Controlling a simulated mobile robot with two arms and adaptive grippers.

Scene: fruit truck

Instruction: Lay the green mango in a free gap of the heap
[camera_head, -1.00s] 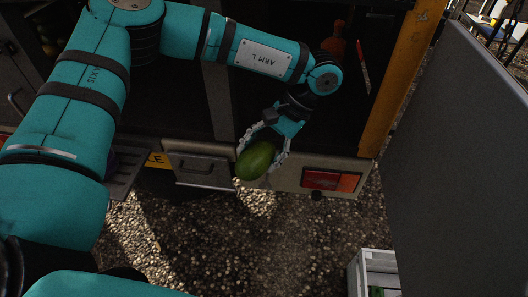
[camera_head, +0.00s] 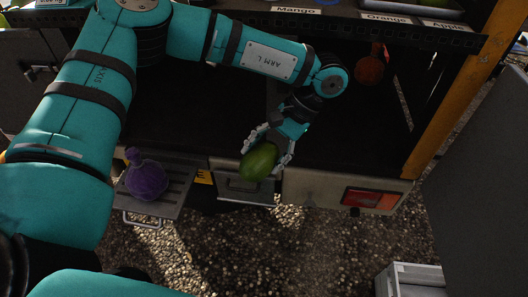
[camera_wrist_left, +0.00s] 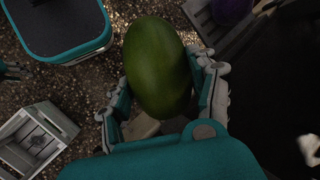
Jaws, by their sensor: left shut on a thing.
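The green mango (camera_head: 258,161) is held in my left gripper (camera_head: 267,150), in front of the truck's rear edge in the head view. In the left wrist view the mango (camera_wrist_left: 157,66) fills the middle, with the fingers of my left gripper (camera_wrist_left: 163,95) on both sides of it. The gripper is shut on it. The heap of mangoes is not in view; only a shelf label reading Mango (camera_head: 297,10) shows at the top edge.
A purple thing (camera_head: 147,181) lies on a slatted fold-out step at the left. A dark truck bed (camera_head: 190,110) lies behind the gripper. Orange and Apple labels mark the upper shelf. A grey panel (camera_head: 480,190) stands at the right, with a pale crate (camera_head: 412,280) below it.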

